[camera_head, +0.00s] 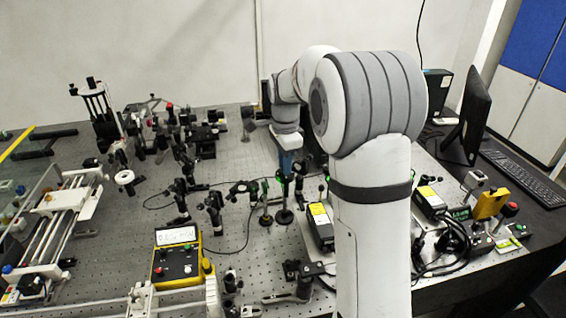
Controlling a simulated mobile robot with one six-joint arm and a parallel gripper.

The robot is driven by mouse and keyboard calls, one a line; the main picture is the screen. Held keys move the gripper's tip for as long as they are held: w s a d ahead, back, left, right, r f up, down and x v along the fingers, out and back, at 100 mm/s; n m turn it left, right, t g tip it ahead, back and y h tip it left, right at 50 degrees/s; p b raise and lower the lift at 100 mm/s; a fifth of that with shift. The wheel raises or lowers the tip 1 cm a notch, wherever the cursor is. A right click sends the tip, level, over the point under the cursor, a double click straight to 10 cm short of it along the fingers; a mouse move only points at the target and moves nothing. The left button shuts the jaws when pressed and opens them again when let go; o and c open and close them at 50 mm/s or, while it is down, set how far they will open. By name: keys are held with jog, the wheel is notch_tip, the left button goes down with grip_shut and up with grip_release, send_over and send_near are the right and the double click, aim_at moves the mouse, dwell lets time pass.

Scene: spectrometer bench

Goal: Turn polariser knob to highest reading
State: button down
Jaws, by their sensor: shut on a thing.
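My gripper (289,178) is at the end of my arm, pointing down over the middle of the optical bench. It is small and dark in this view, at the top of a post-mounted optic, and is shut on what appears to be the polariser knob. The knob itself is hidden by the jaws, so its angle cannot be told. A yellow meter (183,277) stands at the front left of my arm. Its white display (177,236) shows a reading in mW, too small to read surely.
Several post-mounted optics (214,212) stand left of my gripper, with a black cable looping between them. Yellow-and-black boxes (320,222) lie near my arm. A monitor (473,115) and keyboard (522,177) are at the right. The bench (232,165) is crowded.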

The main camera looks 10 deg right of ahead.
dwell(0.3)
jog(key=c, duration=1.3)
grip_release()
jog(key=shift+c, duration=0.2)
notch_tip(320, 180, up, 8)
jog(key=shift+f+b, duration=0.15)
jog(key=shift+b, duration=0.25)
